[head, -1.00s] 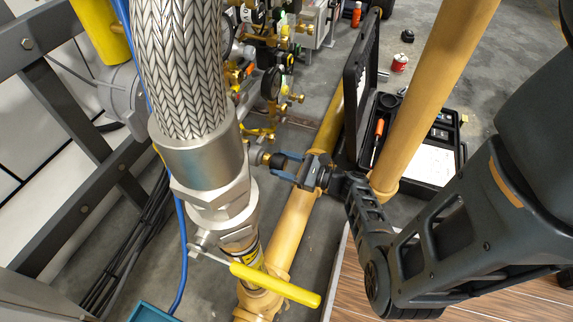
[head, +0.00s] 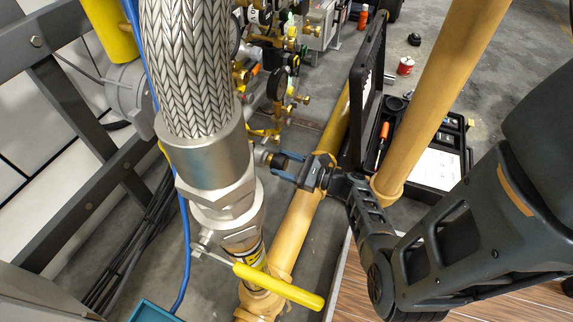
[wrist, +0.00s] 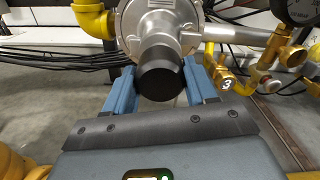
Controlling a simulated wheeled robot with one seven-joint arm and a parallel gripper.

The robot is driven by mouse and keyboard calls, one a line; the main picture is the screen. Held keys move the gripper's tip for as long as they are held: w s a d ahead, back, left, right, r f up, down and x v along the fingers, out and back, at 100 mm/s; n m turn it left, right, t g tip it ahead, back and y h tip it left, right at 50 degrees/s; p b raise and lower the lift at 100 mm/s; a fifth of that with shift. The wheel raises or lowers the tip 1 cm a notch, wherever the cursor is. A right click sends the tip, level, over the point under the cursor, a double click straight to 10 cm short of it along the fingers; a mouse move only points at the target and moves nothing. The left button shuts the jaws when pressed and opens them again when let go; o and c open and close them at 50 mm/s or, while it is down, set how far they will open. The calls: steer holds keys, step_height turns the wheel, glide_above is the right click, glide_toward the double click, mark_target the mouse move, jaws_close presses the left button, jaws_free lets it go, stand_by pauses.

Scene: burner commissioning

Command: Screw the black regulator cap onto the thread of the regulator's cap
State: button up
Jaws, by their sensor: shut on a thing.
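The black regulator cap (wrist: 160,78) is between the two blue fingers of my gripper (wrist: 158,72) in the wrist view, and the fingers are shut on it. The regulator (wrist: 160,20), a silver round body with a short neck, is directly beyond the cap. The cap lines up with this neck and seems to meet it; the thread is hidden, so I cannot tell whether it is engaged. In the head view my gripper (head: 278,164) reaches left past the yellow pipe, and the braided hose hides most of the regulator.
The braided metal hose (head: 187,70) and yellow-handled valve (head: 278,286) stand close on the left. Yellow pipes (head: 440,95) run beside my arm. A gauge (wrist: 299,10) and brass fittings (wrist: 222,68) lie right of the regulator. An open black case (head: 455,160) lies on the floor.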

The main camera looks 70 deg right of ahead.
steer(key=shift+w, duration=1)
steer(key=o, duration=1.4)
steer(key=shift+c, duration=0.2)
steer(key=shift+c, duration=0.3)
